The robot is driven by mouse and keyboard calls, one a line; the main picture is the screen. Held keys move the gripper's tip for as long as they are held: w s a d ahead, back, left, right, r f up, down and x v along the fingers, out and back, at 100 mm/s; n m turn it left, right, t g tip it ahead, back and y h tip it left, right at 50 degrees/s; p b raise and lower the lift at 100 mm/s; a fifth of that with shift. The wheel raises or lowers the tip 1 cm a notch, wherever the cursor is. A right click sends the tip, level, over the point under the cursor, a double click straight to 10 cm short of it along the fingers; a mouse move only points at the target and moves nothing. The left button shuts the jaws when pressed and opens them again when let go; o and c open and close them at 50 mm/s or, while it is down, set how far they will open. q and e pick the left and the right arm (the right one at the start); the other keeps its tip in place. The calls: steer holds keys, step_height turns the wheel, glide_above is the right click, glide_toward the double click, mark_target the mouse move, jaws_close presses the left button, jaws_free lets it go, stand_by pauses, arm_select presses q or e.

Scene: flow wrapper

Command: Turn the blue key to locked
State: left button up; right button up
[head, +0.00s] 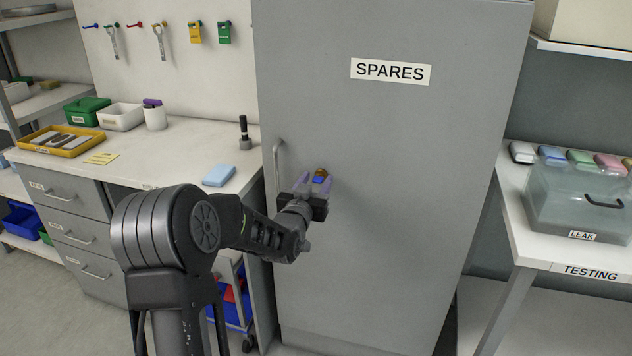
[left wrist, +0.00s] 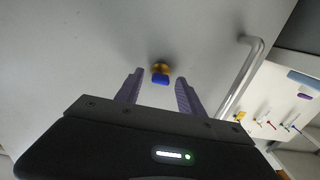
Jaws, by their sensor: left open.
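The blue key (left wrist: 161,80) sits in a brass lock (left wrist: 160,67) on the grey SPARES cabinet door (head: 385,150). In the head view the key (head: 320,179) shows small between my left gripper's fingers. My left gripper (head: 307,180) is open, its two purple fingers pointing at the door. In the left wrist view the fingers (left wrist: 158,92) stand on either side of the key, with gaps to it on both sides. The key looks a little ahead of the fingertips. I cannot tell the key's turn position clearly. My right gripper is not in view.
The cabinet's vertical handle (head: 279,172) is just left of the lock; it also shows in the left wrist view (left wrist: 240,80). A workbench (head: 190,150) with bins and a blue pad (head: 219,175) is at left. A TESTING table (head: 580,248) stands at right.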

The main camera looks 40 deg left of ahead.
arm_select(q)
steer(key=shift+c, duration=0.4)
jaws_close()
